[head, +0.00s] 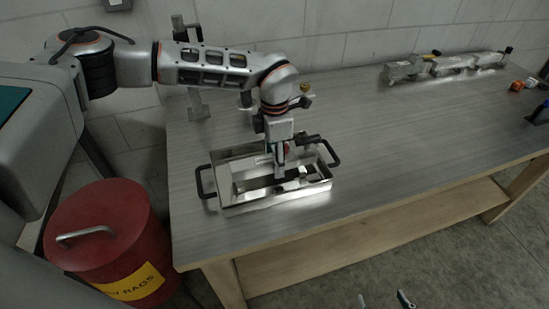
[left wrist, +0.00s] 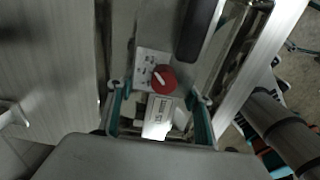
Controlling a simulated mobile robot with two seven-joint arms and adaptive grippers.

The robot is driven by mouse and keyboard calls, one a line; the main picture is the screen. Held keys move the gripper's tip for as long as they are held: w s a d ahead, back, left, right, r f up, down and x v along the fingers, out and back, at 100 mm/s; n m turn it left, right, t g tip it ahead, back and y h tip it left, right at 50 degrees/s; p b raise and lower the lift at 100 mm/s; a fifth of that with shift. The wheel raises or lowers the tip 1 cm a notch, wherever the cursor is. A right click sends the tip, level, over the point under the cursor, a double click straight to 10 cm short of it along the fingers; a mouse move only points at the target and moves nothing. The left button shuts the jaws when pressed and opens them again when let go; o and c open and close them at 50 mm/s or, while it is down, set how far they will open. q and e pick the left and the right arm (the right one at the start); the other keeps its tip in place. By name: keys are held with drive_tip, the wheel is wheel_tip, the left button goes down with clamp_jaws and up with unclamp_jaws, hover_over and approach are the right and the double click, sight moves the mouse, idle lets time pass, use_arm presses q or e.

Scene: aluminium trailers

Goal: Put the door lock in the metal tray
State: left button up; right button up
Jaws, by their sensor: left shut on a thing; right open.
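The metal tray (head: 245,205) is a shiny rectangular tray with black handles at its ends, near the table's front left corner. My left gripper (head: 280,172) points down over the inside of the tray. It is shut on the door lock, which shows in the left wrist view as a pale plate with a red round knob (left wrist: 163,78) between the two fingers. In the head view the gripper hides most of the lock, and whether it touches the tray floor cannot be told. My right gripper (head: 385,300) is open and empty at the bottom edge, away from the table.
The grey table (head: 390,135) is clear to the right of the tray. A metal assembly (head: 445,66) lies at the back right, with small orange items (head: 520,85) beside it. A metal stand (head: 198,103) is at the back left. A red rags bin (head: 105,235) stands left of the table.

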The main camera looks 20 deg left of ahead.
use_arm(q)
drive_tip(key=shift+f, duration=0.1)
drive_tip(key=o, duration=1.7)
drive_tip(key=shift+o, duration=0.2)
wheel_tip(320, 180, up, 12)
drive_tip(key=b, duration=0.1)
